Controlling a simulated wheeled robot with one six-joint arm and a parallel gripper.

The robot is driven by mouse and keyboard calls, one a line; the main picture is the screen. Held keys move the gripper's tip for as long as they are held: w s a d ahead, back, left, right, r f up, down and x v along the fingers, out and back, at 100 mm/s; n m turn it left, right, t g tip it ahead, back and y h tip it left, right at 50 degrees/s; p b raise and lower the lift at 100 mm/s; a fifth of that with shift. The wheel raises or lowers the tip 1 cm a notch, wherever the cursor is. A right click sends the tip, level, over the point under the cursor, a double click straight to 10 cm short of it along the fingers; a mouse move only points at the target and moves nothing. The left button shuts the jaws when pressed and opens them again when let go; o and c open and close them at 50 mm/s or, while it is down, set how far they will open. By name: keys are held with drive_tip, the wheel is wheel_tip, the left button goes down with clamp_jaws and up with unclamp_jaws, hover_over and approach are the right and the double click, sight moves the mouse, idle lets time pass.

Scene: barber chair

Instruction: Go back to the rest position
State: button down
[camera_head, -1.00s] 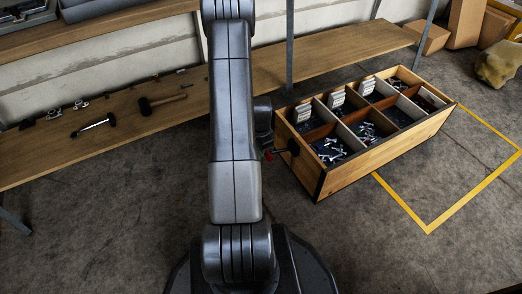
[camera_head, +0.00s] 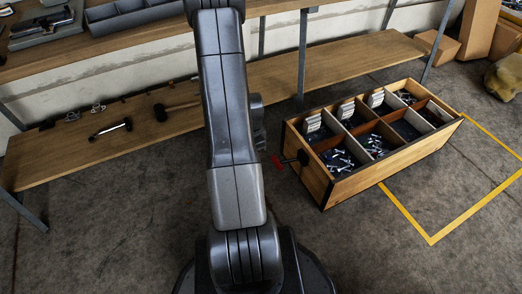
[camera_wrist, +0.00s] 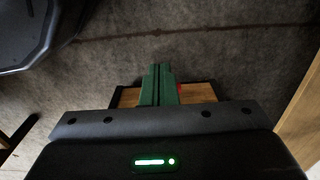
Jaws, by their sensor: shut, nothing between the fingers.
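My gripper (camera_wrist: 160,84) shows in the wrist view as green fingers closed together with nothing between them. Bare grey floor lies beyond the fingertips, and a strip of wood (camera_wrist: 201,93) shows behind the fingers. In the head view my arm stands up through the middle of the picture. Its fingers cannot be made out there. The arm is left of the wooden compartment box (camera_head: 372,178), apart from it in the picture.
The box holds bolts and white blocks on the floor. A small red piece (camera_head: 279,163) shows by its left end. A low wooden shelf (camera_head: 60,160) with a hammer (camera_head: 176,108) runs behind. Yellow tape (camera_head: 470,217) marks the floor at right. Floor in front is clear.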

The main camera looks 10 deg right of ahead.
drive_tip(key=shift+a+r, duration=0.15)
drive_tip(key=w+d+f+b, duration=0.3)
drive_tip(key=d+f+b, duration=0.2)
drive_tip(key=d+f, duration=0.25)
drive_tip(key=d, duration=0.1)
drive_tip(key=d+r+p, duration=0.1)
drive_tip(key=d+p, duration=0.1)
drive_tip(key=shift+w+d+r, duration=0.25)
drive_tip(key=shift+w+r, duration=0.05)
drive_tip(key=shift+r, duration=0.1)
drive_tip(key=shift+w+d+r+p, duration=0.2)
drive_tip(key=shift+d+r+p, duration=0.1)
drive_tip(key=shift+d+r, duration=0.1)
drive_tip(key=shift+f, duration=0.1)
